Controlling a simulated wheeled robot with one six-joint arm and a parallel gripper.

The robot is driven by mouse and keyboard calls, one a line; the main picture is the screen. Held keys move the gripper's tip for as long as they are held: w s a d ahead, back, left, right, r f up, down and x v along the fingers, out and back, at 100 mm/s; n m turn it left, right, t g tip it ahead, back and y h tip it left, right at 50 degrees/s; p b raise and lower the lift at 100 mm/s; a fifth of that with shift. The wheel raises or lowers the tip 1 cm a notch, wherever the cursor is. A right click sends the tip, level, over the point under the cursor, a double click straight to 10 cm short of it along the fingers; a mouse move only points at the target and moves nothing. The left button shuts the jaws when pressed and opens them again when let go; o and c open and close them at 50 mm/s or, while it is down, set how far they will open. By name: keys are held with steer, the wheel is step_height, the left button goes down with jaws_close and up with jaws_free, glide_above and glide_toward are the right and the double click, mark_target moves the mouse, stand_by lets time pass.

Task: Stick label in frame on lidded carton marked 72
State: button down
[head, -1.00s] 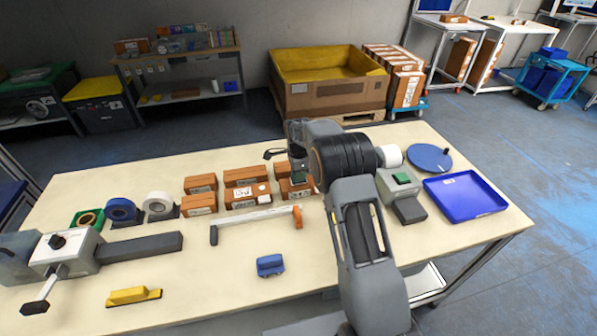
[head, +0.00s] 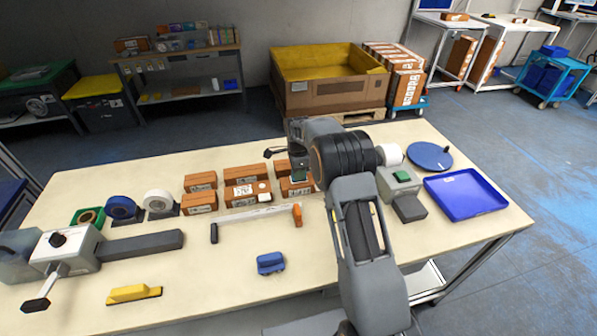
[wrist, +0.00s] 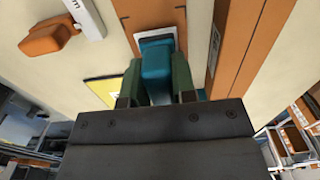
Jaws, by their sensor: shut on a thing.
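My gripper (wrist: 156,64) is shut on a teal block-like tool (wrist: 157,72), held between its two dark green fingers. The far end of the tool is over a white patch with a dark edge (wrist: 170,33) on a brown carton (wrist: 148,13); I cannot tell whether it touches. In the head view my gripper (head: 299,172) is at the right end of a group of small brown cartons (head: 248,195), over the rightmost ones (head: 297,188). Several cartons carry white labels. The number 72 is not readable, and the tool and wrist hide part of the carton.
A white bar with an orange end (head: 298,215) lies in front of the cartons. Tape rolls (head: 122,208) stand left, a grey device with a green button (head: 402,178) and a blue tray (head: 465,195) right. A blue object (head: 270,263) and yellow object (head: 134,293) lie in front.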

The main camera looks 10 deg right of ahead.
steer(key=shift+f+b, duration=0.45)
steer(key=shift+f, duration=0.25)
stand_by(1.1)
steer(key=shift+r, duration=0.1)
steer(key=shift+r+p, duration=2.15)
steer(key=shift+r, duration=1.35)
